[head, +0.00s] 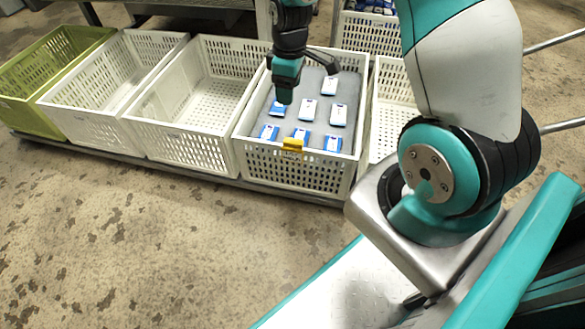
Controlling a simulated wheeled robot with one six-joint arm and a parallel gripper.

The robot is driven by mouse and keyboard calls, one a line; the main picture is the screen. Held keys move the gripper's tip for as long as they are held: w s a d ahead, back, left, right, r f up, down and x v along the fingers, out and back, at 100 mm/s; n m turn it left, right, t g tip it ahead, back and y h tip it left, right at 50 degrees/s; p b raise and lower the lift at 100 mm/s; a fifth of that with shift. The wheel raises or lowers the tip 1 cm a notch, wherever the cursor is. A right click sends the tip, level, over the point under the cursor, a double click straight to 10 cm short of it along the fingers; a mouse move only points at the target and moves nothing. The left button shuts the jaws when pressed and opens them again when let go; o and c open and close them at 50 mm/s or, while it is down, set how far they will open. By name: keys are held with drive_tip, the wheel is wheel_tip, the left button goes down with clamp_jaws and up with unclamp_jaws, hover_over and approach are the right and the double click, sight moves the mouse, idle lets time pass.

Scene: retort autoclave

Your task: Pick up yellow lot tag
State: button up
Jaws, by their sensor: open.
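The yellow lot tag (292,144) hangs on the upper front edge of a white crate, near the middle of that side. My gripper (285,94) is above the same crate, pointing down, behind and slightly left of the tag and apart from it. It is open; its fingers are small in the view and hard to make out. The white crate (290,174) holds a grey layer with several blue and white packs (307,109) lying on it. My gripper hides part of the crate's left and back.
Two empty white crates (207,155) (100,135) and a green crate (25,118) stand in a row to the left on a low dark base. Another white crate (388,125) stands on the right, partly behind my arm. The floor in front is clear.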

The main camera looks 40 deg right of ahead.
drive_tip(key=b, duration=0.2)
hover_over(293, 142)
wheel_tip(293, 142, down, 6)
drive_tip(key=f+b, duration=0.1)
drive_tip(key=f, duration=0.2)
drive_tip(key=f+b, duration=0.2)
drive_tip(key=f, duration=0.2)
drive_tip(key=f+b, duration=0.2)
drive_tip(key=f, duration=0.1)
drive_tip(key=shift+d+f, duration=0.3)
drive_tip(key=f+b, duration=0.1)
drive_tip(key=f, duration=0.1)
drive_tip(key=f+b, duration=0.3)
drive_tip(key=f, duration=0.1)
drive_tip(key=shift+a+f, duration=0.25)
drive_tip(key=shift+a, duration=0.05)
drive_tip(key=shift+r, duration=0.1)
drive_tip(key=c, duration=1)
